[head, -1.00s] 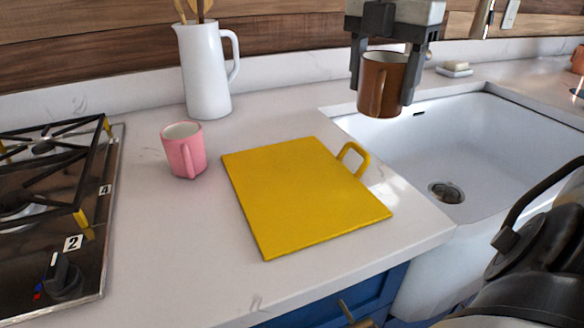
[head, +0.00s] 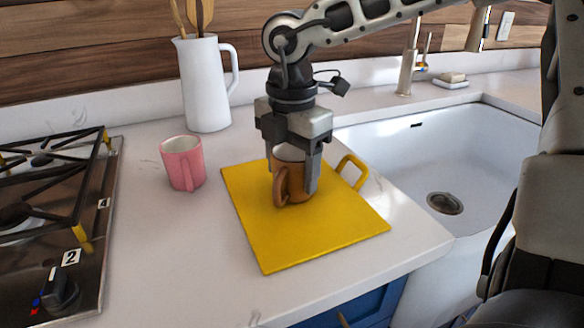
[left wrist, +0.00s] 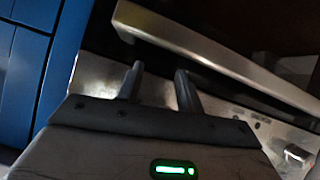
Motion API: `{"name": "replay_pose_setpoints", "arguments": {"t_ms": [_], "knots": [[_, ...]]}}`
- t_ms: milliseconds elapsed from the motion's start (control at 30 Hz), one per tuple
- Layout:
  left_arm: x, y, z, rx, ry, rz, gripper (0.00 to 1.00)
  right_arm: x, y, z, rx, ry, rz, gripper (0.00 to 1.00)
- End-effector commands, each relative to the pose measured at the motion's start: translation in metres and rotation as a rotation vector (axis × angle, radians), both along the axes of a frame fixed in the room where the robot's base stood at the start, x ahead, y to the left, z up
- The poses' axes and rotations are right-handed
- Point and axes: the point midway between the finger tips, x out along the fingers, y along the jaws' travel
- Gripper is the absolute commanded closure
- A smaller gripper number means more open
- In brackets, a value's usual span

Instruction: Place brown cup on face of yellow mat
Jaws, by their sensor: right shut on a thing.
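The brown cup (head: 293,190) is upright between the fingers of my right gripper (head: 292,181), which is shut on it. The cup is over the upper middle part of the yellow mat (head: 310,239), with its handle toward the front left. Its base looks to be at or very near the mat's face; I cannot tell for sure whether it touches. The mat lies flat on the counter, its loop handle at the right. My left gripper (left wrist: 160,76) shows in the left wrist view, its two fingers apart with nothing between them.
A pink cup (head: 183,165) stands left of the mat. A white pitcher (head: 203,85) with utensils stands behind. A gas hob (head: 60,230) is at the left and a white sink (head: 460,150) at the right. In the left wrist view, a metal bar handle (left wrist: 210,55) is close to the left fingers.

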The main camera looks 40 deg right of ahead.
Motion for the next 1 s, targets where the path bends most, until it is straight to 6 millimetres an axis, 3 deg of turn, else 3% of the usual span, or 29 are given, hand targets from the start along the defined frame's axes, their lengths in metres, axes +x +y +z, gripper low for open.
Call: {"name": "replay_pose_setpoints", "arguments": {"t_ms": [367, 400, 467, 867, 1000], "knots": [[0.002, 0.000, -0.002, -0.001, -0.011, 0.001, 0.64, 0.000, 0.000, -0.009, -0.001, -0.002, 0.000, 0.66], [0.002, 0.000, 0.001, 0.000, -0.012, 0.000, 0.64, 0.000, 0.000, -0.007, -0.001, -0.001, 0.000, 0.29], [0.002, 0.000, 0.001, 0.000, -0.011, 0.000, 0.64, 0.000, 0.000, -0.007, 0.000, 0.000, 0.000, 0.16], [0.001, 0.000, 0.006, -0.002, -0.010, 0.000, 0.64, 0.000, 0.000, 0.001, -0.001, -0.003, 0.001, 0.16], [0.001, 0.000, 0.005, -0.002, -0.006, 0.000, 0.64, 0.001, 0.000, 0.026, 0.000, -0.007, 0.000, 0.16]]}}
